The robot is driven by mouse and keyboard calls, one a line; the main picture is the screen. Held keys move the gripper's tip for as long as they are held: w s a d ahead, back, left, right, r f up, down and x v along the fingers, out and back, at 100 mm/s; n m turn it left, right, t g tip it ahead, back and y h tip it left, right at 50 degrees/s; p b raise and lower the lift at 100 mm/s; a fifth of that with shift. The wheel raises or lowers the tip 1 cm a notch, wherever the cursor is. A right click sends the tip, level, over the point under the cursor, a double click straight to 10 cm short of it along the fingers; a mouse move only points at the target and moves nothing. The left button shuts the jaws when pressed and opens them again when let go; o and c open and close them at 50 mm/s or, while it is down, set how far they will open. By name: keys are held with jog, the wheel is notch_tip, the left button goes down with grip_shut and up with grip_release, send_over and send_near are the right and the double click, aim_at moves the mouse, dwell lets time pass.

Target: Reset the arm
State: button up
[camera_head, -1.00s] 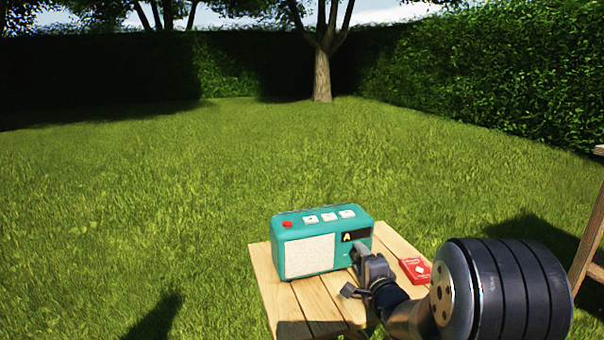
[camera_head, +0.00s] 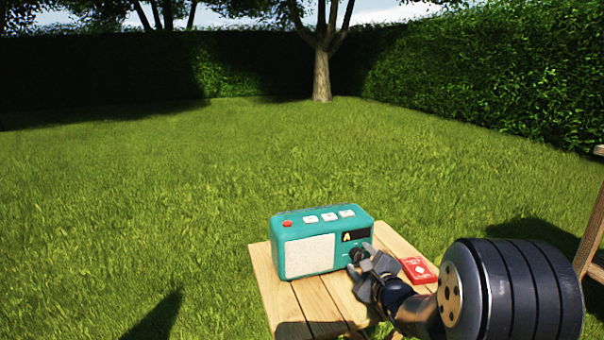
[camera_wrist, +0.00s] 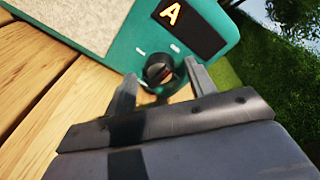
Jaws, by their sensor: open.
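My gripper (camera_head: 362,262) is open in front of the right part of a teal radio's face. In the wrist view its two fingers (camera_wrist: 160,84) stand apart, with the radio's dark round knob (camera_wrist: 159,68) seen between and just beyond them. Nothing is held, and I cannot tell whether a finger touches the knob. The radio (camera_head: 290,232) stands upright on the wooden table, with a pale speaker panel, a red button, several white buttons on top and a dark display showing an "A" (camera_wrist: 172,13).
A red card box (camera_head: 418,269) lies on the slatted wooden table (camera_head: 313,300), right of the radio and close to my arm. A wooden frame (camera_head: 592,235) stands at the right edge. Lawn, hedges and a tree (camera_head: 322,75) lie beyond.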

jog(key=m, duration=0.3)
jog(key=shift+y, duration=0.3)
jog(key=shift+d+m+y, duration=0.1)
jog(key=shift+m+y, duration=0.2)
jog(key=shift+m, duration=1.7)
jog(key=shift+r+g, duration=0.1)
jog(key=shift+g, duration=0.2)
